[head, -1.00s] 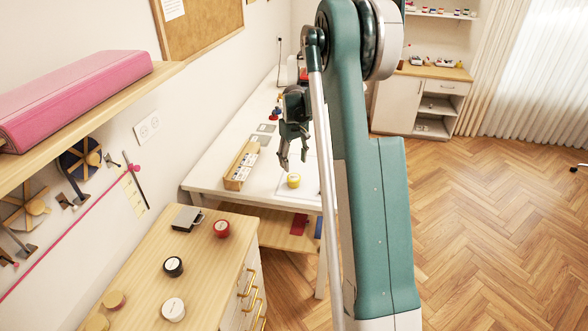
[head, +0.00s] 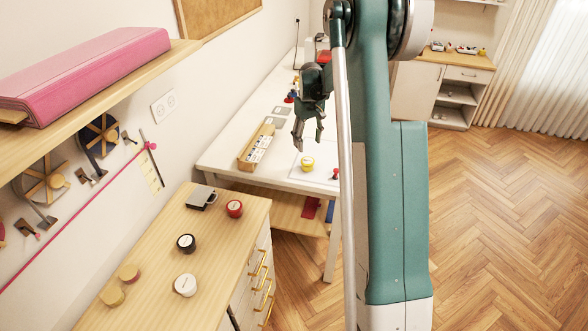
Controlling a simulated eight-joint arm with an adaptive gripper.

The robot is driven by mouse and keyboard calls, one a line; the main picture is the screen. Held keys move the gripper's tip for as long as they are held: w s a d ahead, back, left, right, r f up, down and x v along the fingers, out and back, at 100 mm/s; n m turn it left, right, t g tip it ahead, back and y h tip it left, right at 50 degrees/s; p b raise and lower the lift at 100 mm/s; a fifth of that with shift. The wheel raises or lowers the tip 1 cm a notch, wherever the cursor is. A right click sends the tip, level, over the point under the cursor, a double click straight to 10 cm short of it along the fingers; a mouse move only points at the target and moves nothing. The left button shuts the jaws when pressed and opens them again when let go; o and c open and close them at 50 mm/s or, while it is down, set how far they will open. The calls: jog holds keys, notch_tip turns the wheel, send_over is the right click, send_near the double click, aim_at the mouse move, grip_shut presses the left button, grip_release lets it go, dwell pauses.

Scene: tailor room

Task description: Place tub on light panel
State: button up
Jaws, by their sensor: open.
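The yellow tub (head: 307,164) stands on the pale light panel (head: 322,171), a flat sheet on the white table (head: 225,152). My gripper (head: 309,146) is open and empty, pointing down, above and a little left of the tub in the picture. The gripper appears apart from the tub. My arm's rod and green link hide the right part of the table and perhaps some of the panel.
A wooden box of cards (head: 257,147) lies left of the panel. A small red item (head: 335,174) stands near the panel's right edge. The wooden dresser (head: 150,275) in front bears several tubs and a grey device (head: 201,197).

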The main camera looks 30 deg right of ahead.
jog(key=s+a+r+t, duration=0.3)
jog(key=s+a+r, duration=1.4)
jog(key=a+r, duration=0.4)
jog(key=s+a+f+t, duration=0.1)
jog(key=s+a+t, duration=0.1)
jog(key=s+a, duration=0.5)
jog(key=s+a+f+t, duration=0.1)
jog(key=s+a, duration=0.6)
jog(key=s, duration=1)
jog(key=shift+s+a+f+t, duration=0.3)
jog(key=shift+s+a+t, duration=0.1)
jog(key=shift+t, duration=0.2)
